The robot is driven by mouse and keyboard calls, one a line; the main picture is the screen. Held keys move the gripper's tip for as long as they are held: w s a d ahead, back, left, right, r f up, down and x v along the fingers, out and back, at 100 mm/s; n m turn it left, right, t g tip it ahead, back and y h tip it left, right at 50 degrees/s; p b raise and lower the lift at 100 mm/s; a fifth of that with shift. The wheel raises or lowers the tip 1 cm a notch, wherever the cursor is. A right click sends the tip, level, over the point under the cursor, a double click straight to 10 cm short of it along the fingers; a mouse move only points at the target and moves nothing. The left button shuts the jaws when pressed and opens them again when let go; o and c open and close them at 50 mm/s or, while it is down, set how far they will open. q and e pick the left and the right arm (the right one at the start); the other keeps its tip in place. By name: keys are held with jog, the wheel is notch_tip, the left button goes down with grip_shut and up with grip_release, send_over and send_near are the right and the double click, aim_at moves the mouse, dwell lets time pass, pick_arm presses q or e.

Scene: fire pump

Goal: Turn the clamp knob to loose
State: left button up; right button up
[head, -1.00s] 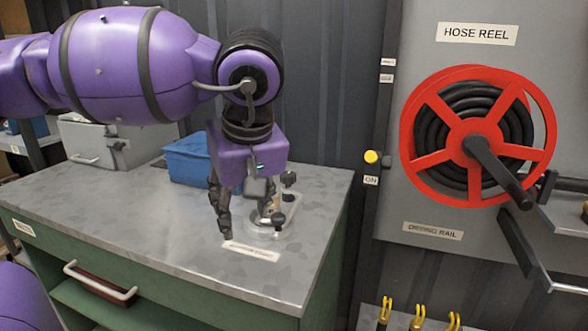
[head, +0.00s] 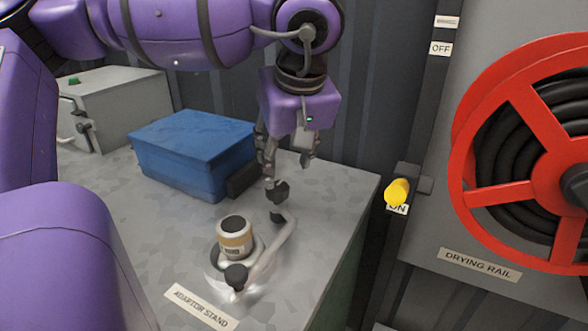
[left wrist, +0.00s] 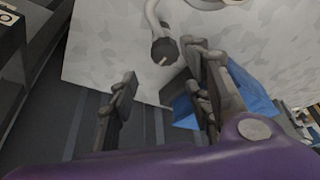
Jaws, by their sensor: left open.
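I cannot tell by a label which is the clamp knob. My left gripper (head: 287,168) is open and points down just above the far knob. In the left wrist view, a black knob with a pale mark (left wrist: 164,51) lies ahead of the gap between the open fingers (left wrist: 160,75). My right gripper is not in view.
A blue bin (head: 190,155) stands behind the stand, close to the left gripper. A grey box (head: 120,105) is at the back left. A yellow-tipped lever (head: 397,191) and a red hose reel (head: 470,185) are on the right. The bench's right edge is near.

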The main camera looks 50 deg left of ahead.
aim_at(281, 186)
pick_arm(q)
jog(key=x, duration=0.7)
jog(key=shift+s+f, duration=0.15)
jog(key=shift+f, duration=0.05)
jog(key=shift+a+b, duration=0.1)
jog(key=shift+b, duration=0.2)
jog(key=c, duration=1.1)
